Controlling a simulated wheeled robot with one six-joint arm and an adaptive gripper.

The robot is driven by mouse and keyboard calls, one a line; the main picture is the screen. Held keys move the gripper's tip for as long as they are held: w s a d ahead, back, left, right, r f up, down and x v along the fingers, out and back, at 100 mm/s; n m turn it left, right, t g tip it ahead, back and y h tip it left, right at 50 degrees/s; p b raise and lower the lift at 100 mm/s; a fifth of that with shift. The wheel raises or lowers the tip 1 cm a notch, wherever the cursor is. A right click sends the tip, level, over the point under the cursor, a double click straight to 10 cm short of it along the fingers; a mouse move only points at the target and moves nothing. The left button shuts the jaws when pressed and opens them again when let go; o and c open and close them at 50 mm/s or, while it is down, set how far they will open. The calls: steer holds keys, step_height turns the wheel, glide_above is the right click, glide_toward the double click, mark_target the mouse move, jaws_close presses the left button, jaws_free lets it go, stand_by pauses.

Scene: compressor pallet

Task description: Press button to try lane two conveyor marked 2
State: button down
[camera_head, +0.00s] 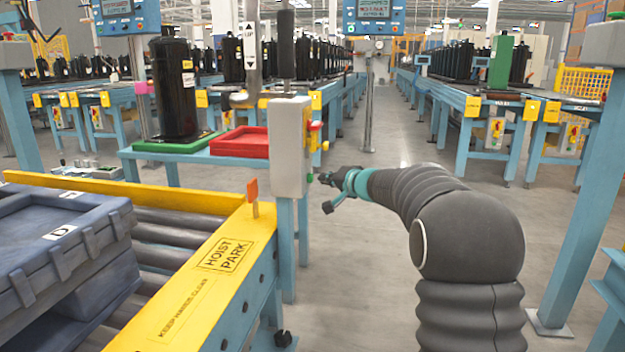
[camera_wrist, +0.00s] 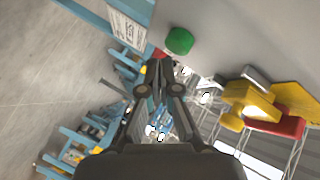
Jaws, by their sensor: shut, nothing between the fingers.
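A grey control box (camera_head: 290,150) stands on a blue post beside the roller conveyor in the head view. Its right side carries a red and yellow switch (camera_head: 315,138). A green button (camera_wrist: 180,41) sticks out of a grey face in the wrist view; the same button shows small and low on the box's side in the head view (camera_head: 309,178). My gripper (camera_head: 326,179) is just right of the box. In the wrist view its fingertips (camera_wrist: 160,72) are together, empty, and close beside the green button. I cannot tell whether they touch it. No mark 2 is readable.
A yellow-edged roller conveyor (camera_head: 170,230) with a dark blue crate (camera_head: 60,255) fills the lower left. A black compressor (camera_head: 175,90) and a red tray (camera_head: 240,142) stand behind the box. A blue post (camera_head: 575,215) rises at right. The aisle floor is clear.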

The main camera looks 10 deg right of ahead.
steer(key=shift+a+b, duration=0.2)
steer(key=shift+b, duration=0.1)
steer(key=shift+w+a, duration=0.15)
steer(key=shift+a, duration=0.1)
steer(key=shift+w+a+b, duration=0.15)
steer(key=shift+a+b, duration=0.35)
stand_by(1.4)
steer(key=shift+d, duration=0.15)
steer(key=shift+s+d, duration=0.3)
steer(key=shift+d, duration=0.5)
steer(key=shift+d, duration=0.1)
steer(key=d, duration=0.1)
steer(key=s+d, duration=0.1)
steer(key=d, duration=0.2)
steer(key=shift+s+d, duration=0.25)
steer(key=shift+s, duration=0.05)
stand_by(0.5)
